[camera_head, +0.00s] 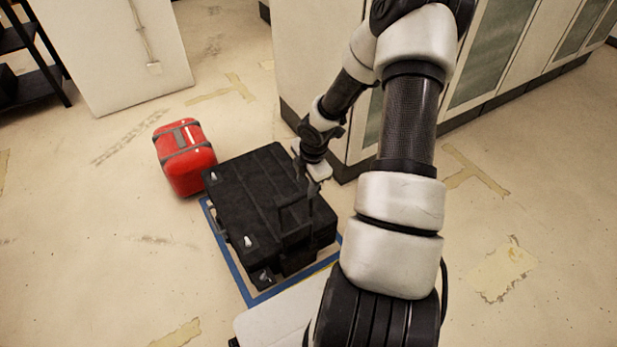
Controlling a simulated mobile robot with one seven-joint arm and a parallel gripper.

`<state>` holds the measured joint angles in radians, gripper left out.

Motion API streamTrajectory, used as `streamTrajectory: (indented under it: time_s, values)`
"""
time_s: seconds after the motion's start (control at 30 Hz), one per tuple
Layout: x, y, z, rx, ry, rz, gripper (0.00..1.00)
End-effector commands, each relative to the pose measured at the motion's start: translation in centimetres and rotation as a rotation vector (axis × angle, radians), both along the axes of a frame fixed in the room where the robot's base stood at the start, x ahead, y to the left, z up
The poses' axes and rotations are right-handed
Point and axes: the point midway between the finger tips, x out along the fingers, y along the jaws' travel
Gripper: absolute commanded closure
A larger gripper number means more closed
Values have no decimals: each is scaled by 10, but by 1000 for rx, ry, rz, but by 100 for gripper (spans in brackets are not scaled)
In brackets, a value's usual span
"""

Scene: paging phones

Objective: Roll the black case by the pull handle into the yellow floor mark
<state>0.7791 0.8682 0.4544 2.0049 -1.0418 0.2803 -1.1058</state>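The black case (255,190) lies broad side up on the floor, with silver latches along its left side. Its pull handle area is at the near right, close to my gripper (312,172). My gripper points down at the case's right edge, and the fingers are too small and dark to tell whether they hold the handle. A blue tape outline (232,262) runs on the floor around the case's left and near sides.
A red case (185,157) stands close by the black case's far left corner. White cabinets (310,80) stand behind my gripper. A black shelf (35,55) is at far left. Worn tape pieces (225,92) mark the floor. The left floor is open.

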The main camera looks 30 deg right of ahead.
Motion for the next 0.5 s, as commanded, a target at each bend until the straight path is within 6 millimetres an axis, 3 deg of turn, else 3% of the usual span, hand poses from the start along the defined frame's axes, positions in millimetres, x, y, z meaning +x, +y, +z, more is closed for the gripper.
streamTrajectory:
  time_s: [0.03,0.2,0.5]
  values:
    - [1,1,-15,2,3,0,61]
    - [7,1,-44,1,2,0,61]
    - [13,1,-67,0,1,-1,61]
